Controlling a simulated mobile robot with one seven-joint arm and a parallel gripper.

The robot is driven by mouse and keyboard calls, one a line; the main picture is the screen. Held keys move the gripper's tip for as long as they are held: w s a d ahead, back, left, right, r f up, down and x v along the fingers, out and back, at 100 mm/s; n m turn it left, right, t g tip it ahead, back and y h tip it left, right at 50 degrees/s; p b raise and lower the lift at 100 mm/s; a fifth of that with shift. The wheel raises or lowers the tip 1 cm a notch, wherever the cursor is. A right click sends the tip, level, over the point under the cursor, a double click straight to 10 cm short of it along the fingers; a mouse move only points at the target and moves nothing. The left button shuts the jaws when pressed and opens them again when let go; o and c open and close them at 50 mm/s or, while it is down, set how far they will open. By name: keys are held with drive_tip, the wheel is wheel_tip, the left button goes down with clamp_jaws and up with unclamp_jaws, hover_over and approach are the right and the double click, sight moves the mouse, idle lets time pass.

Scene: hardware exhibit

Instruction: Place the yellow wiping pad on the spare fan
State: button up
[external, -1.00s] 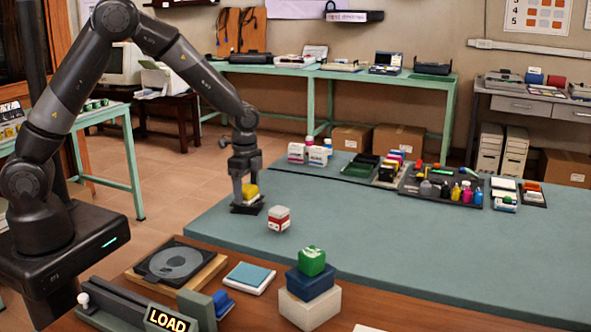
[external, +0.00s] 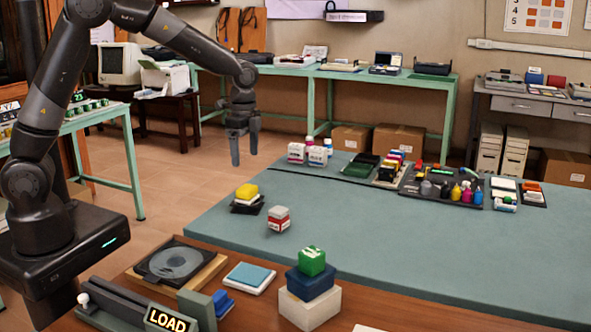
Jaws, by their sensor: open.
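The yellow wiping pad (external: 247,190) sits on top of a small stack, on a white piece (external: 247,200) over a dark flat base (external: 246,209), which looks like the spare fan. The stack stands at the left part of the teal mat, and the pad looks level. My gripper (external: 244,146) is open and empty, well above the stack and apart from it, with its fingers pointing down.
A red and white box (external: 279,219) stands close to the right of the stack. A green block on a blue and a white box (external: 310,284) stands in front. Bottles and trays (external: 440,186) line the back.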

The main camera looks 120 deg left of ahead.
drive_tip(key=shift+r, duration=0.65)
drive_tip(key=w+d+r+t, duration=0.1)
drive_tip(key=d+r, duration=0.3)
drive_tip(key=d, duration=0.3)
drive_tip(key=d+r+y, duration=0.1)
drive_tip(key=d+r, duration=0.3)
drive_tip(key=d, duration=0.4)
drive_tip(key=w+d+r+t, duration=0.1)
drive_tip(key=d+r, duration=0.3)
drive_tip(key=d, duration=0.3)
drive_tip(key=s+d+t, duration=0.1)
drive_tip(key=s+d, duration=0.5)
drive_tip(key=d, duration=0.4)
drive_tip(key=s+d+r+t+h, duration=0.1)
drive_tip(key=s+d+t, duration=0.1)
drive_tip(key=s+d, duration=0.5)
drive_tip(key=d, duration=0.3)
drive_tip(key=shift+d+r+t, duration=0.2)
drive_tip(key=shift+d+t, duration=0.05)
drive_tip(key=shift+t, duration=0.05)
